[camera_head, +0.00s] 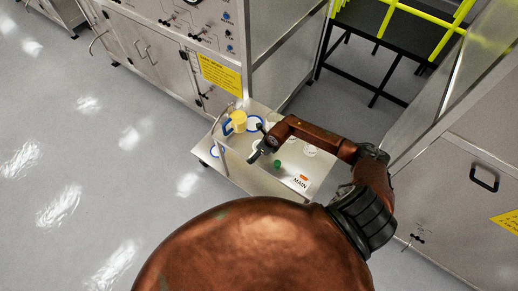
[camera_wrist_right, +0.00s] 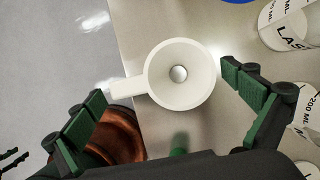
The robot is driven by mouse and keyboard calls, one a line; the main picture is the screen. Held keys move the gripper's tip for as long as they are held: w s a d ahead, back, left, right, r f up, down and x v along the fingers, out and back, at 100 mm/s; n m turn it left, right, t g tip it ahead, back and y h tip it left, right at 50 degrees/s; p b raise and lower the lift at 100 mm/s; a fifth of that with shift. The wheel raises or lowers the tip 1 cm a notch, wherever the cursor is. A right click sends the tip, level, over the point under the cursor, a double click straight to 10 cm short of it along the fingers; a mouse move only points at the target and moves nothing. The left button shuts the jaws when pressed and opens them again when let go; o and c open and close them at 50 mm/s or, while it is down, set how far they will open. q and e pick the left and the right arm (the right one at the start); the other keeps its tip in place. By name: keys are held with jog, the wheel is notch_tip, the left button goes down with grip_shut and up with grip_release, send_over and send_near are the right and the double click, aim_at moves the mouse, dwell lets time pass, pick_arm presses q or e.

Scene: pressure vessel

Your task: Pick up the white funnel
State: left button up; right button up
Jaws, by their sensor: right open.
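The white funnel (camera_wrist_right: 202,95) lies in the middle of the right wrist view, its round mouth facing the camera and its small hole visible. A short tab sticks out from it to the left. My right gripper (camera_wrist_right: 165,95) is open, with one green-padded finger on each side of the funnel and no visible contact. In the head view my right gripper (camera_head: 260,150) is over the cart and largely covers the funnel. My left arm is not in the head view; a dark piece at the lower left edge of the wrist view may be its gripper.
A steel cart (camera_head: 236,175) holds a yellow and blue jug (camera_head: 237,122), blue-rimmed white dishes (camera_head: 254,122), a green item (camera_head: 278,164) and an orange item (camera_head: 304,178). Glass beakers (camera_wrist_right: 285,25) stand right of the funnel. Steel cabinets (camera_head: 145,45) stand behind; floor at left is clear.

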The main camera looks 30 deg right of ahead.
jog(key=shift+c, duration=0.4)
jog(key=c, duration=1)
jog(key=shift+r, duration=0.1)
